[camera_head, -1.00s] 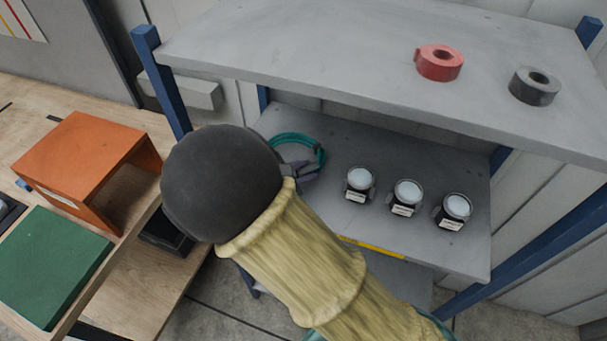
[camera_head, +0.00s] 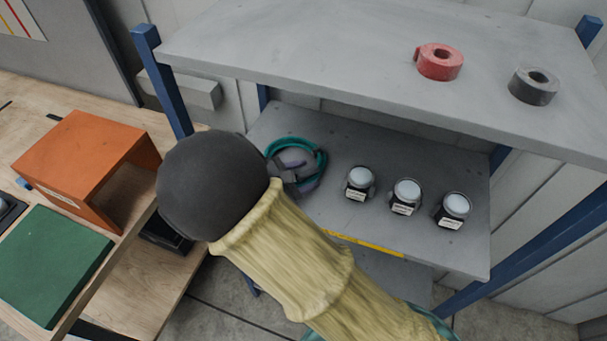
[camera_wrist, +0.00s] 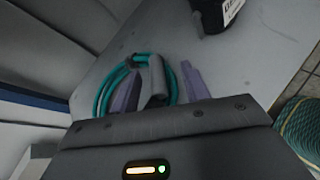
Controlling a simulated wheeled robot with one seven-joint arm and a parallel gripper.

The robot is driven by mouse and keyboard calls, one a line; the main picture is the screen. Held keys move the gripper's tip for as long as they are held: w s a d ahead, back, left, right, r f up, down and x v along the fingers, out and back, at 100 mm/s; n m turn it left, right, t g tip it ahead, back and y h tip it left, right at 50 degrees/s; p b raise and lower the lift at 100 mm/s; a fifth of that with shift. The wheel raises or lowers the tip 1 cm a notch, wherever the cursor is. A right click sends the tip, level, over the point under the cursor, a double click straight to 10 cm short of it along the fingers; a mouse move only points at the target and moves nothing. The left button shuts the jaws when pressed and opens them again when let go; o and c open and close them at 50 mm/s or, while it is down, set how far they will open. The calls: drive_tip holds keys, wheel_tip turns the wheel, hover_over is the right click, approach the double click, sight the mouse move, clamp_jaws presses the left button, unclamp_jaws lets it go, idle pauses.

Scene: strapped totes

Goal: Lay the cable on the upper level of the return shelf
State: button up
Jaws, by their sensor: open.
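The cable is a teal coil (camera_head: 321,155) with a grey piece on it. It lies at the left of the shelf board under the top one, and appears to rest on it. It also shows in the wrist view (camera_wrist: 101,97). The return shelf has a grey top board (camera_head: 330,50), this board (camera_head: 350,225) below it, and blue posts. My gripper (camera_head: 300,172) is open at the coil; in the wrist view its purplish fingers (camera_wrist: 158,90) stand on either side of the grey piece. My dark wrist hides part of the board's left side.
Three dark jars with pale lids (camera_head: 405,196) stand right of the cable. A red tape roll (camera_head: 440,62) and a dark one (camera_head: 534,86) lie on the top board. An orange stand (camera_head: 85,160) and a green block (camera_head: 50,265) are at the left.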

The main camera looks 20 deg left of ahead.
drive_tip(key=b+v, duration=0.2)
drive_tip(key=v, duration=1)
